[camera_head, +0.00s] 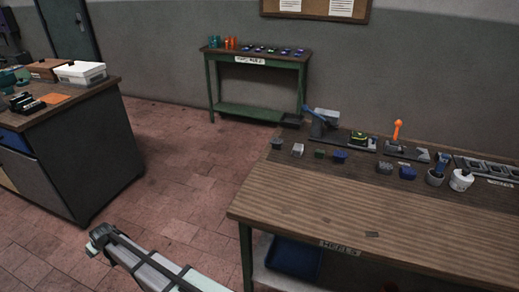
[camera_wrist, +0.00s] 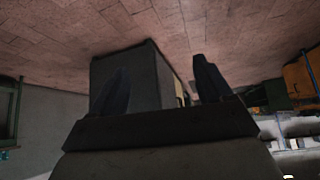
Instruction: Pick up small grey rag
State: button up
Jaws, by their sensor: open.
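In the head view, part of my arm shows at the lower left. The rag does not show in the wrist view.
Along the workbench's back stand small blocks, a blue-grey press (camera_head: 325,120), an orange-handled tool (camera_head: 397,131), a blue cup (camera_head: 436,176) and a white jar (camera_head: 461,180). The bench front is mostly clear. A dark cabinet (camera_head: 85,160) stands left; a green table (camera_head: 215,88) stands behind.

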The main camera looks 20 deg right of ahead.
jog(key=w+a+r+t, duration=0.25)
jog(key=w+r, duration=0.55)
jog(key=r, duration=0.5)
jog(key=w+d+r+m+g+h, duration=0.1)
jog(key=w+d+r+m+h, duration=0.3)
jog(key=d, duration=1.1)
jog(key=w+d+r+m+y, duration=0.15)
jog(key=w+d, duration=0.35)
jog(key=d, duration=1)
notch_tip(320, 180, up, 11)
jog(key=m+g+h, duration=0.5)
jog(key=m, duration=0.6)
send_over(298, 147)
jog(key=s+a, duration=0.4)
jog(key=shift+n+t, duration=0.25)
jog(key=x, duration=1.3)
jog(key=shift+w+d, duration=0.1)
jog(key=shift+d, duration=0.05)
